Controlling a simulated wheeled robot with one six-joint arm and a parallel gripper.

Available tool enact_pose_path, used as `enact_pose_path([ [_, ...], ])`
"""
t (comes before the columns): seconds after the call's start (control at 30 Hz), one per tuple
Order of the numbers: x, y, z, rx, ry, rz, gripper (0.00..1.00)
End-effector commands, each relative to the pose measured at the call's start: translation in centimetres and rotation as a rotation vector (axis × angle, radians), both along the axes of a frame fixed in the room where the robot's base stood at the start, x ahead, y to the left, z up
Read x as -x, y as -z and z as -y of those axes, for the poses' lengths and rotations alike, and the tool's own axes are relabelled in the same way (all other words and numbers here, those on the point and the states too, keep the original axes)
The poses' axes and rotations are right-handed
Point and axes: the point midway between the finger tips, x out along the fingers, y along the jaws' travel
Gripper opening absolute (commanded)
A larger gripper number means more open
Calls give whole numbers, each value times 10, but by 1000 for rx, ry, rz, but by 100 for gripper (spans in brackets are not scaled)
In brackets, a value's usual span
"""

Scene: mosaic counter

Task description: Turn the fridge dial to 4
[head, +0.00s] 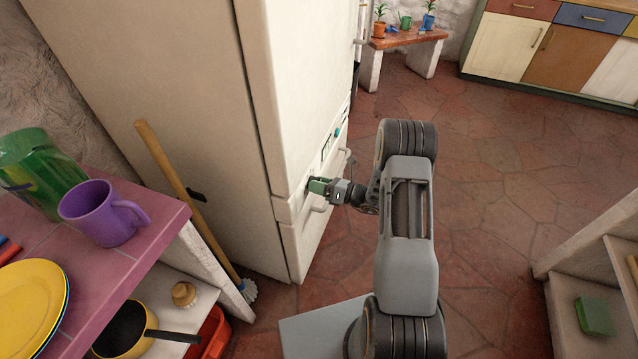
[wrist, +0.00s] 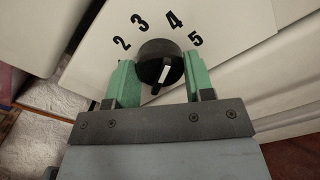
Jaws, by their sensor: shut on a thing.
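The tall cream fridge (head: 185,120) stands left of centre in the head view. My gripper (head: 318,186) is at its lower front, by the panel. In the wrist view the round dark dial (wrist: 158,48) sits between the green fingers of my gripper (wrist: 160,78), which are shut on its sides. Black numerals 2, 3, 4 and 5 arc above the dial on the pale panel. The dial's white mark (wrist: 166,73) slants up and slightly right, roughly towards the 4 (wrist: 176,20). In the head view my gripper hides the dial.
A pink-topped counter (head: 150,245) with a purple mug (head: 98,212) and yellow plate (head: 28,305) is at left. A broom (head: 180,185) leans by the fridge. Shelves (head: 590,265) stand at right. The tiled floor (head: 500,170) between is clear.

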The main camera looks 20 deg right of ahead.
Motion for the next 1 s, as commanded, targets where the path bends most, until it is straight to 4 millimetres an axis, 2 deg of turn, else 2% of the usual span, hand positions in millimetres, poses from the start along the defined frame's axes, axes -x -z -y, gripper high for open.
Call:
enact_pose_path([
  [0.37, 1, 2, -1, -3, -2, -8, 25],
  [0.4, 1, 2, -1, -3, -2, -8, 50],
  [0.63, 1, 1, 0, -2, -1, -5, 72],
  [1.0, 4, 0, 7, -2, 4, -3, 74],
])
